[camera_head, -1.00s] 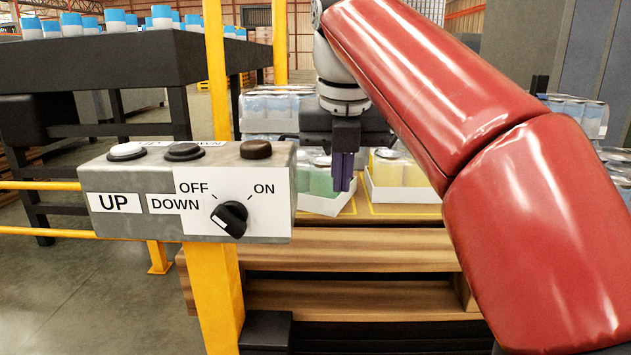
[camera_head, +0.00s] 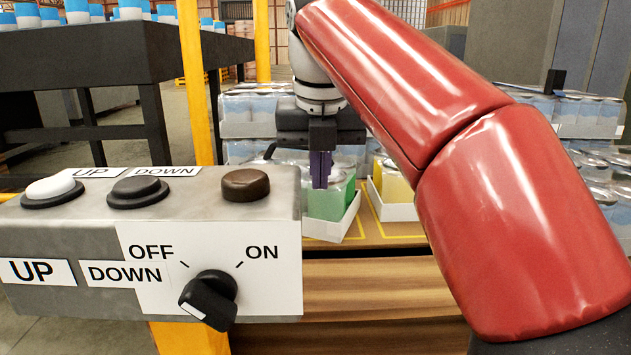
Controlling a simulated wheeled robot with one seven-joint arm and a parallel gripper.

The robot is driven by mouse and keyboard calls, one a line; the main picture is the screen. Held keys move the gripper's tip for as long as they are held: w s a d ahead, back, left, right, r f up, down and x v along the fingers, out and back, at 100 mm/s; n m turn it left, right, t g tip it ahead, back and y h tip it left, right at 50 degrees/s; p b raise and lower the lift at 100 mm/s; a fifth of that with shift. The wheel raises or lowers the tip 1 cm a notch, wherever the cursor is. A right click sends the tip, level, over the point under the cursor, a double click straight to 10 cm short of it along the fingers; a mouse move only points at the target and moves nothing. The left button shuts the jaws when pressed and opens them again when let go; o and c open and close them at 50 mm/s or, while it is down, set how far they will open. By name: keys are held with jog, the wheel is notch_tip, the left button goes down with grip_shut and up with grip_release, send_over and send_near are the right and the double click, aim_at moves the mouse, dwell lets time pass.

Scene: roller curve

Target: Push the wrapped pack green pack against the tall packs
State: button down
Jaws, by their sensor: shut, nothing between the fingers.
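The green pack (camera_head: 329,205) is a white-edged tray of green cans under clear wrap. It sits on the wooden pallet top, turned at an angle to the yellow lines. My gripper (camera_head: 321,184), with purple fingers, points down at the green pack. Its fingers are shut and empty, and they overlap the pack's top in this view; I cannot tell whether they touch it. The tall packs (camera_head: 250,115), wrapped clear cans with blue, stand behind and to the left, partly hidden by the control box and my arm.
A pack of yellow cans (camera_head: 394,190) stands just right of the green pack. The control box (camera_head: 150,245) with buttons and a knob fills the left foreground. More wrapped packs (camera_head: 588,115) stand at the right. A yellow post (camera_head: 197,80) rises behind the box.

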aim_at(327, 214)
jog(key=b+x, duration=0.2)
jog(key=x, duration=0.7)
jog(key=shift+s+b, duration=0.15)
jog(key=shift+b, duration=0.15)
jog(key=w+p, duration=0.1)
jog(key=w, duration=0.1)
jog(key=shift+w+d+r, duration=0.1)
jog(key=shift+w, duration=0.95)
